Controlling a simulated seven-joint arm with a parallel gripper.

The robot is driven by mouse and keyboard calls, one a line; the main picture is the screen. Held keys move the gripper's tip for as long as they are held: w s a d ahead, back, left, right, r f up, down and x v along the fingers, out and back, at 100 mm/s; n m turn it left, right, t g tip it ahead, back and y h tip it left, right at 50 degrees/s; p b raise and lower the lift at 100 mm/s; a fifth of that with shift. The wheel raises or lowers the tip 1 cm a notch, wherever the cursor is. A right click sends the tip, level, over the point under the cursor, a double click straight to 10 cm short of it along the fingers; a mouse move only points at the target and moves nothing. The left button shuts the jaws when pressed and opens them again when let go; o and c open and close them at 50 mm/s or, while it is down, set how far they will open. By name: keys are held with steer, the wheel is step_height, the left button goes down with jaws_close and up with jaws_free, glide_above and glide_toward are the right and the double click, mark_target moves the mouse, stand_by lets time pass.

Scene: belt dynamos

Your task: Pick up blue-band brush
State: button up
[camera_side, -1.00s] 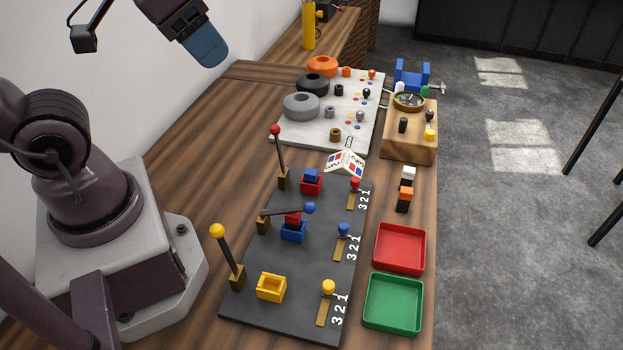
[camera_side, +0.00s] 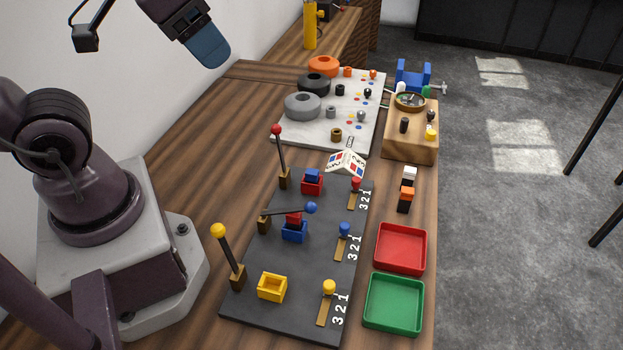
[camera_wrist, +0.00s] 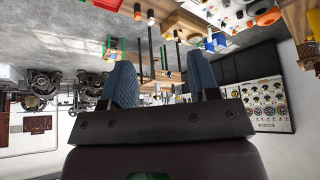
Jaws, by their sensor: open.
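My gripper (camera_side: 207,46) is at the upper left of the side view, high above the table and well away from the board. In the wrist view my gripper (camera_wrist: 162,75) has its two blue padded fingers apart with nothing between them. No brush with a clear blue band can be made out. On the dark board (camera_side: 305,262), a small blue block (camera_side: 312,173) sits in a red holder (camera_side: 312,187). A red block (camera_side: 293,218) sits in a blue holder (camera_side: 294,233). The yellow holder (camera_side: 272,288) looks empty.
Grey, black and orange rings lie on a pale panel (camera_side: 357,118) behind.

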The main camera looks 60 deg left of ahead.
steer(key=n+g, duration=0.6)
steer(key=n, duration=0.3)
glide_above(311, 174)
step_height(311, 174, down, 18)
steer(key=r, duration=0.1)
steer(key=f, duration=0.7)
steer(key=shift+s+a+f, duration=0.1)
steer(key=shift+s+f, duration=0.25)
steer(key=shift+f, duration=0.05)
steer(key=f, duration=0.5)
steer(key=shift+w+f, duration=0.3)
steer(key=shift+w, duration=0.05)
jaws_close()
